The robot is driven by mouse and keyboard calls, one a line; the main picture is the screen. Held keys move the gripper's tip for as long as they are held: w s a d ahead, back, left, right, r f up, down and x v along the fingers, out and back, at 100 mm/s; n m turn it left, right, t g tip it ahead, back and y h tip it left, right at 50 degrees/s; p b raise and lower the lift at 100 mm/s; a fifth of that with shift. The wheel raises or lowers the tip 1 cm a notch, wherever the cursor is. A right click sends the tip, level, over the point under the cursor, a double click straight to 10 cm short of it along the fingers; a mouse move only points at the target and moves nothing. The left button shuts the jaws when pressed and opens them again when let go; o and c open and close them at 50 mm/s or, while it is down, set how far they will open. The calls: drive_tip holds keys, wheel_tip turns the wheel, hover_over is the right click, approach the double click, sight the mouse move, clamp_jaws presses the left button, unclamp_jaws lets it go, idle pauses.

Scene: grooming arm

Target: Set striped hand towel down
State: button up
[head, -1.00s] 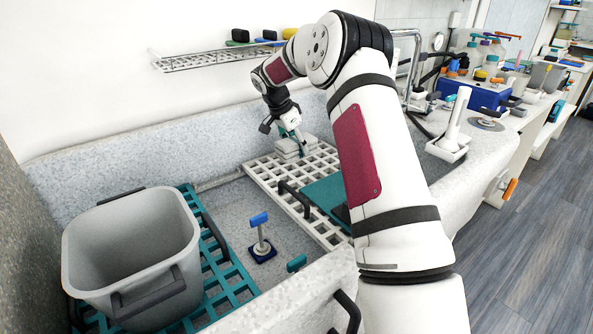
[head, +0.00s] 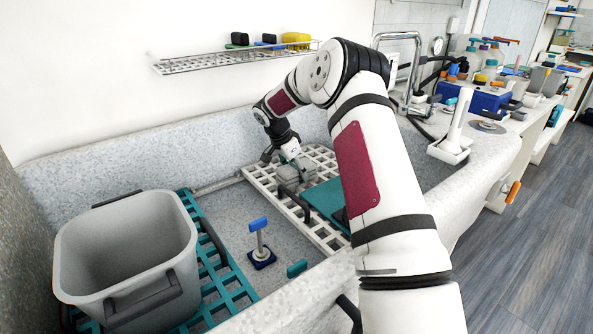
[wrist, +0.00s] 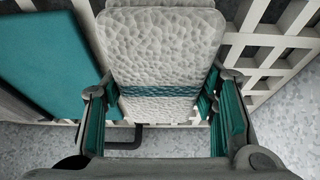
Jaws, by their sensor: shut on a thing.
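The striped hand towel (wrist: 160,52) is a folded, light grey textured pad with a teal stripe. In the wrist view it sits between the teal-padded fingers of my gripper (wrist: 160,112), which is shut on it. In the head view my gripper (head: 296,168) holds the towel (head: 293,184) at or just over the white grid rack (head: 322,160) in the basin. I cannot tell whether the towel touches the rack.
A teal mat (head: 322,197) lies on the rack beside the towel, and a black handle (head: 293,203) rises at the rack's near edge. A grey bin (head: 125,255) stands on a teal grid (head: 232,275) at left. A blue-topped post (head: 260,240) stands between.

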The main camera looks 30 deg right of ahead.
drive_tip(key=o, duration=1)
drive_tip(key=shift+p, duration=0.5)
